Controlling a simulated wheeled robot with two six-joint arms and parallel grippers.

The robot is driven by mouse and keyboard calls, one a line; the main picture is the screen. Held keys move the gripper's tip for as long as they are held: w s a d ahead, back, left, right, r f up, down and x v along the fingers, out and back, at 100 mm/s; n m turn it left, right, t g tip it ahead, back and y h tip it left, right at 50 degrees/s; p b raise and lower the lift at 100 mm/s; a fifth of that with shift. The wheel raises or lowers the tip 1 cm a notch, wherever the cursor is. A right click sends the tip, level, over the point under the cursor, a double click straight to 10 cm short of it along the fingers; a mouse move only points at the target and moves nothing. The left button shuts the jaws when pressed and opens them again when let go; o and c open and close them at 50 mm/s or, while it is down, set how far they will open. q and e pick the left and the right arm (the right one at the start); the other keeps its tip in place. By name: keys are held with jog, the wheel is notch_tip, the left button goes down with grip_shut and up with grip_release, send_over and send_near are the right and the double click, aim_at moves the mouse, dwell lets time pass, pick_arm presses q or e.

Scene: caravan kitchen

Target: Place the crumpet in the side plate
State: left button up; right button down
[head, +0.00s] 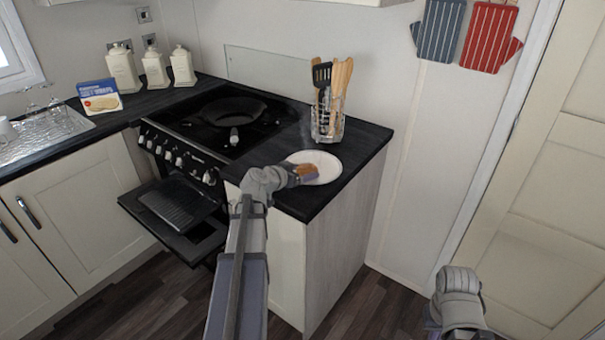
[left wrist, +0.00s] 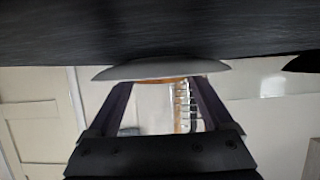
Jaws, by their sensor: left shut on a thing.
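The white round side plate (head: 327,165) lies on the dark worktop near its right front corner. It shows edge-on in the left wrist view (left wrist: 150,69), which sees the worktop along its top. My left gripper (head: 309,174) is over the left part of the plate, shut on the orange-brown crumpet (head: 307,168). In the left wrist view a thin strip of the crumpet (left wrist: 188,78) shows between the fingers, close to the plate; whether it touches the plate I cannot tell. My right arm is at the bottom right of the head view, with its fingers out of sight.
A glass jar of utensils (head: 327,122) stands just behind the plate. The hob with a dark pan (head: 232,110) is to the left, above an open oven door (head: 178,212). Canisters (head: 154,70) and a blue box (head: 99,96) stand farther left.

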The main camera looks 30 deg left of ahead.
pick_arm(q)
jog(key=o, duration=1.2)
jog(key=shift+f, duration=0.1)
jog(key=shift+o, duration=0.2)
jog(key=p+v, duration=0.1)
jog(key=v, duration=0.2)
jog(key=p+v, duration=0.2)
jog(key=v, duration=0.2)
jog(key=p+v, duration=0.1)
jog(key=v, duration=0.3)
jog(key=shift+d+r+p, duration=0.1)
jog(key=shift+r+p, duration=0.2)
jog(key=shift+s+r, duration=0.1)
jog(key=shift+s, duration=0.35)
